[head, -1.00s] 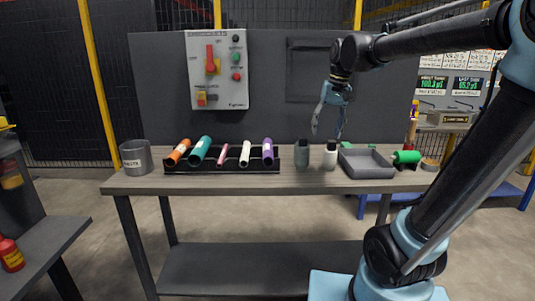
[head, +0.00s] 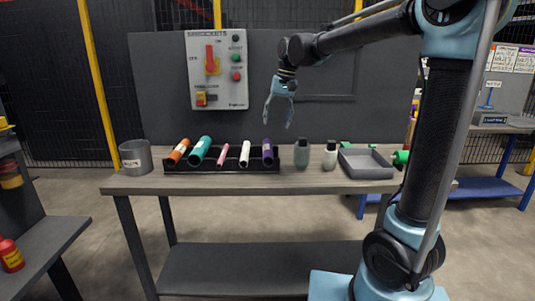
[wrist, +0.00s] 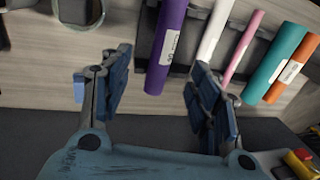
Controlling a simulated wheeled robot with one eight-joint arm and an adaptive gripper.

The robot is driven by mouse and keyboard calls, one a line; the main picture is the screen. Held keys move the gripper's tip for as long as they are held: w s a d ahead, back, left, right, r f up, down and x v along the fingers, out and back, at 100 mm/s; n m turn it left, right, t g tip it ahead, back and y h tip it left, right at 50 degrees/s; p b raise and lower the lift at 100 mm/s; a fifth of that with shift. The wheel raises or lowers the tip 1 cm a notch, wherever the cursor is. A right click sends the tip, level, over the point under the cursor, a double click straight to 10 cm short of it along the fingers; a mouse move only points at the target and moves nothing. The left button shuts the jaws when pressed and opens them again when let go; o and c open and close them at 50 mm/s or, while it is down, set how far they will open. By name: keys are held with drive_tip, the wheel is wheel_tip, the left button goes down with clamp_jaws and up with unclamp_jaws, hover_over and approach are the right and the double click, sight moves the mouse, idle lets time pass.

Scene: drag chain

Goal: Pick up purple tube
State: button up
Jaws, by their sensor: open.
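The purple tube (head: 267,152) leans at the right end of a black rack (head: 222,169) on the workbench. In the wrist view the purple tube (wrist: 166,45) shows at the upper middle, with a white label on its side. My gripper (head: 279,116) is open and empty, in the air above the rack's right end. In the wrist view its fingers (wrist: 158,90) are spread wide, and the tube's end lies in line with the gap between them. I cannot see contact with the tube.
White (head: 245,153), pink (head: 222,154), teal (head: 200,150) and orange (head: 178,151) tubes share the rack. A grey tray (head: 366,172) is farther right. A metal cup (head: 136,157) stands at left.

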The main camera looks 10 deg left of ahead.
sight(269, 147)
drive_tip(key=f, duration=0.3)
drive_tip(key=a+f, duration=0.1)
drive_tip(key=f, duration=0.2)
drive_tip(key=shift+s+a+f, duration=0.15)
drive_tip(key=shift+f, duration=0.1)
drive_tip(key=shift+s+a+f, duration=0.1)
drive_tip(key=shift+a+f, duration=0.15)
drive_tip(key=shift+f, duration=0.6)
drive_tip(key=shift+s+a+f, duration=0.1)
drive_tip(key=shift+a+f, duration=0.2)
drive_tip(key=shift+f, duration=0.5)
drive_tip(key=shift+s+a+f, duration=0.1)
drive_tip(key=shift+a+f, duration=0.15)
drive_tip(key=shift+f, duration=0.6)
clamp_jaws()
